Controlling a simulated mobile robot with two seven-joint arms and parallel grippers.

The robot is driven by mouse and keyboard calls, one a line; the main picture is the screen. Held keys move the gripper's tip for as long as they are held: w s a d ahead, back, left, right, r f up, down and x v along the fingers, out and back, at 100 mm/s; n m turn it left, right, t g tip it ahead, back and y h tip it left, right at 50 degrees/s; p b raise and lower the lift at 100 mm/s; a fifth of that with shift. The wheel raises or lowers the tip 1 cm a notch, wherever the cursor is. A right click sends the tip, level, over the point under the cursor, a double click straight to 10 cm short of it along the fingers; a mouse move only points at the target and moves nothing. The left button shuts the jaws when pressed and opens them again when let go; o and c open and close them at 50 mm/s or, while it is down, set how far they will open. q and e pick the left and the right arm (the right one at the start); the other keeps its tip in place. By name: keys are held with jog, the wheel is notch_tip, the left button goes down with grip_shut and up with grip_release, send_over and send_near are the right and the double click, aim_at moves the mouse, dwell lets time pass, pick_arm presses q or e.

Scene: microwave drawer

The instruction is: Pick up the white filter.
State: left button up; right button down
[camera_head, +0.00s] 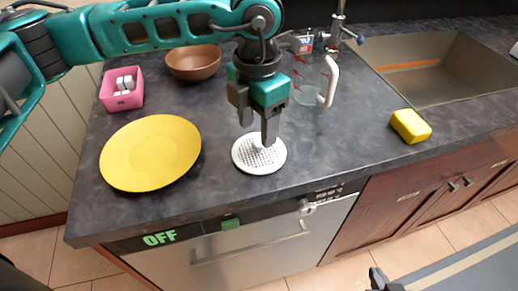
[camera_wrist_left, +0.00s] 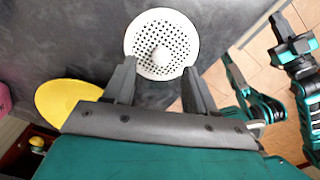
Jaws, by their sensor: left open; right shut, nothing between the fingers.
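The white filter (camera_head: 265,161) is a round perforated disc with a small knob in its middle. It lies flat on the dark counter near the front edge, right of the yellow plate. My left gripper (camera_head: 257,130) is open and points down just above the filter, with one finger partly covering it. In the left wrist view the filter (camera_wrist_left: 178,46) lies beyond the spread, empty fingertips (camera_wrist_left: 160,68), its knob roughly centred between them. My right gripper (camera_wrist_left: 283,27) shows at the right of that view, shut and empty, away from the filter.
The yellow plate (camera_head: 150,153) lies to the left on the counter (camera_head: 215,190). Behind are a pink container (camera_head: 121,101) with white pieces, a brown bowl (camera_head: 193,64) and a glass jug (camera_head: 307,95). A yellow sponge (camera_head: 410,126) lies right, near the sink (camera_head: 425,72).

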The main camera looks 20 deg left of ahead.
aim_at(259, 142)
pick_arm(q)
jog(key=shift+w+d+f, duration=0.1)
jog(key=shift+f, duration=1.65)
grip_shut()
